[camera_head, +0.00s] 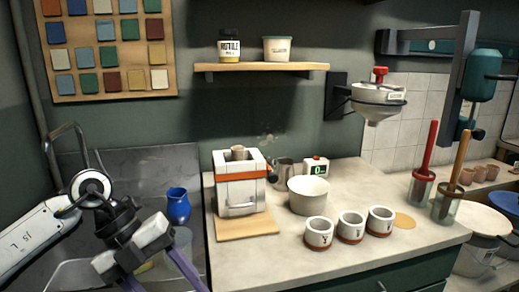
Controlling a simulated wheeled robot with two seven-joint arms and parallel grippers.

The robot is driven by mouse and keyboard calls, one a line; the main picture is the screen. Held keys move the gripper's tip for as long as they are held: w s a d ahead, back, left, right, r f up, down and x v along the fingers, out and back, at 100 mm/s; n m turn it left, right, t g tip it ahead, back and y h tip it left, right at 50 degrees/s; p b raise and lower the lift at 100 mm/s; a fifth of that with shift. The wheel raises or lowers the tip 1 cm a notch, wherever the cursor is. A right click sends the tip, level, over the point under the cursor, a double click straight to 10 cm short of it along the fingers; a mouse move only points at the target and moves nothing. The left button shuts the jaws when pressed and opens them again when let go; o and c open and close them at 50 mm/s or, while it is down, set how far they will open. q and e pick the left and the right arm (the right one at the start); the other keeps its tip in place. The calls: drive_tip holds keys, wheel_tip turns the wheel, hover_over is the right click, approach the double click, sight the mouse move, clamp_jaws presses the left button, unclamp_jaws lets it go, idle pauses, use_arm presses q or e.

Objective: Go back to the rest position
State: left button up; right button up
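My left arm comes in from the left, and my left gripper (154,270) hangs over the sink area at the lower left. Its two fingers point down and stand wide apart, with nothing visibly held between them. The fingertips run to the bottom edge of the picture. My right gripper is not in view.
A blue vase (178,207) stands just right of the gripper. The worktop (290,258) holds a white kiln-like box (240,192), a white bowl (308,196) and three small cups (351,226). A shelf (262,67) and a funnel (378,95) are on the wall.

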use_arm(q)
drive_tip(key=s+d+r+n+h, duration=0.1)
drive_tip(key=s+d+r+h, duration=0.1)
drive_tip(key=d+h, duration=0.5)
drive_tip(key=s+d+r+n+h, duration=0.1)
drive_tip(key=s+d+h, duration=0.1)
drive_tip(key=d+h, duration=0.5)
drive_tip(key=w+a+f+n+t+y, duration=0.35)
drive_tip(key=f+n+t+y, duration=0.3)
drive_tip(key=n+t, duration=0.35)
drive_tip(key=w+a+f+n+t+y, duration=0.2)
drive_tip(key=a+f+n+t+y, duration=0.45)
drive_tip(key=n, duration=0.55)
drive_tip(key=s+a+f+n+g+y, duration=0.2)
drive_tip(key=s+a+f+n+g, duration=0.1)
drive_tip(key=s+f, duration=0.6)
drive_tip(key=s+a+f+n+g+y, duration=0.2)
drive_tip(key=s+f, duration=0.6)
drive_tip(key=f, duration=0.5)
drive_tip(key=shift+s+a+f+n+g+y, duration=0.2)
drive_tip(key=shift+s+a+n+g+y, duration=0.2)
drive_tip(key=shift+a+n+g, duration=0.3)
drive_tip(key=shift+d, duration=0.1)
